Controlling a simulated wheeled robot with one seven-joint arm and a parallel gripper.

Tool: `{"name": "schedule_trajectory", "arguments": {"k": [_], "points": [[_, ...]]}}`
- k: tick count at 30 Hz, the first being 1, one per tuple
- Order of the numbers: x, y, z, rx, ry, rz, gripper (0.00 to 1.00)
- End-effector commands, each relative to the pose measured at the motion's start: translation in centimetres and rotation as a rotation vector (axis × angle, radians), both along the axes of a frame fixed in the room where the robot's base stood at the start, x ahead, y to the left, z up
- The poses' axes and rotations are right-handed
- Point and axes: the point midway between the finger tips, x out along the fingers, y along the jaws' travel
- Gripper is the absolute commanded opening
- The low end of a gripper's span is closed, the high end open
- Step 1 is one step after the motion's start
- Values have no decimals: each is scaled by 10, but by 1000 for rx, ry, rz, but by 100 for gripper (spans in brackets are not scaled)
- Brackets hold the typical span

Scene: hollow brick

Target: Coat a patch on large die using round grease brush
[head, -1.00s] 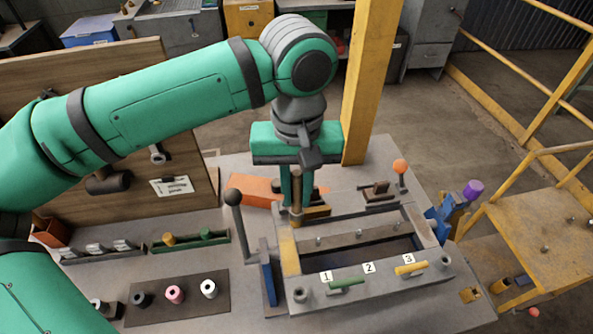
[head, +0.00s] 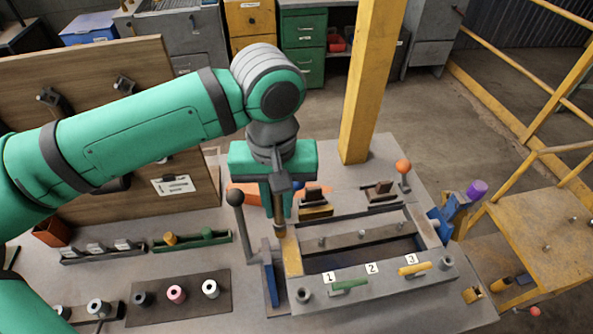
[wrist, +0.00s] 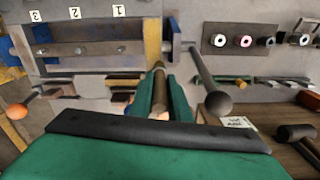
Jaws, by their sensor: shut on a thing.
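My gripper (head: 278,203) is shut on a round brush (head: 279,222) with a brown handle. The brush points down, and its tip is by the back end of a yellow strip (head: 292,256) on the left side of a grey open frame (head: 375,277). I cannot tell whether it touches. The frame, marked 1, 2 and 3, has a dark opening; I cannot tell whether it is the large die. In the wrist view the brush (wrist: 159,88) stands between the green fingers, near the yellow strip (wrist: 152,42).
A lever with a dark ball knob (head: 235,198) stands just left of the brush. Handled blocks (head: 315,203) and an orange-knobbed lever (head: 403,167) are behind the frame. A mat with spools (head: 180,298) lies at the front left. A yellow post (head: 368,85) rises behind.

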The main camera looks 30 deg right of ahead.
Motion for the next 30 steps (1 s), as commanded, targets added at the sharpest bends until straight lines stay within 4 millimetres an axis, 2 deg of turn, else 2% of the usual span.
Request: {"name": "schedule_trajectory", "arguments": {"k": [14,17,30], "points": [[-1,-29,1,-1,-2,10,0],[0,-29,20,0,-5,10,0],[-3,-34,58,-1,-2,-4,0]]}}
